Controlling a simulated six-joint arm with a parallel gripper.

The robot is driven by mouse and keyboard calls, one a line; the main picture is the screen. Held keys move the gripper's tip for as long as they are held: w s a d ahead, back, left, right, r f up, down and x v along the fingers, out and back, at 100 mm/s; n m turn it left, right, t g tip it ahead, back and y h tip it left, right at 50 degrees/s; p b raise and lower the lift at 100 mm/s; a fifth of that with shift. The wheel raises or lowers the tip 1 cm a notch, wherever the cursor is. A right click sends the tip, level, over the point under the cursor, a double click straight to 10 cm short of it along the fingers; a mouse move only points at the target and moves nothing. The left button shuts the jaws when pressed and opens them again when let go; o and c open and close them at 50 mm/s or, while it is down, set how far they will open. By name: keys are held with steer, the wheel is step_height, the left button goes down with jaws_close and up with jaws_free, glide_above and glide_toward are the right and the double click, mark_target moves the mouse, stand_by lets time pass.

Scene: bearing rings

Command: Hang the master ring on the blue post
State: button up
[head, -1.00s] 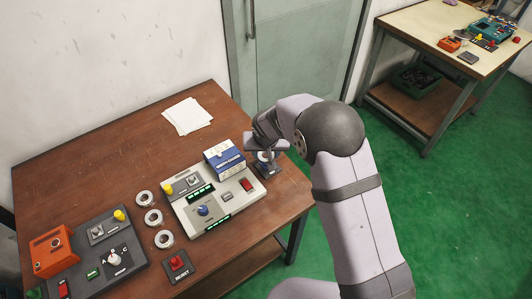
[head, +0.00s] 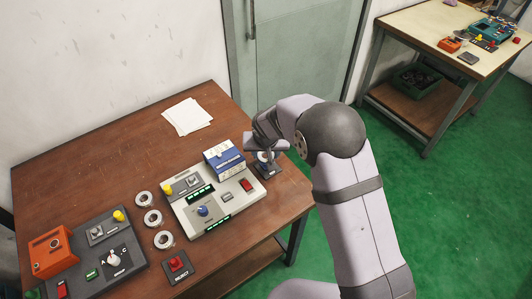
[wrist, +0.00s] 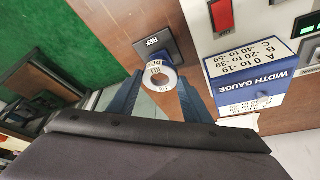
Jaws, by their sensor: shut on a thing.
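The master ring (wrist: 171,80), pale metal with dark lettering, sits between the two blue fingers of my gripper (wrist: 160,86) in the wrist view. My gripper is shut on it. In the head view, the ring (head: 264,156) shows just below my gripper, at the right end of the table. The post itself is mostly hidden by the ring. I cannot tell whether the ring is around it.
A blue and white width gauge box (head: 224,158) stands on the grey console (head: 225,212), close left of the stand. Several loose rings (head: 152,218) lie left of the console. A red reject button box (head: 178,266) sits at the front. White papers (head: 187,116) lie behind.

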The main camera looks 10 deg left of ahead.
mark_target(266, 160)
steer(key=shift+f+b, duration=1.7)
steer(key=shift+b, duration=0.35)
stand_by(1.8)
steer(key=o, duration=1.3)
steer(key=shift+r, duration=0.1)
steer(key=shift+r+p, duration=2.5)
steer(key=shift+r, duration=1.15)
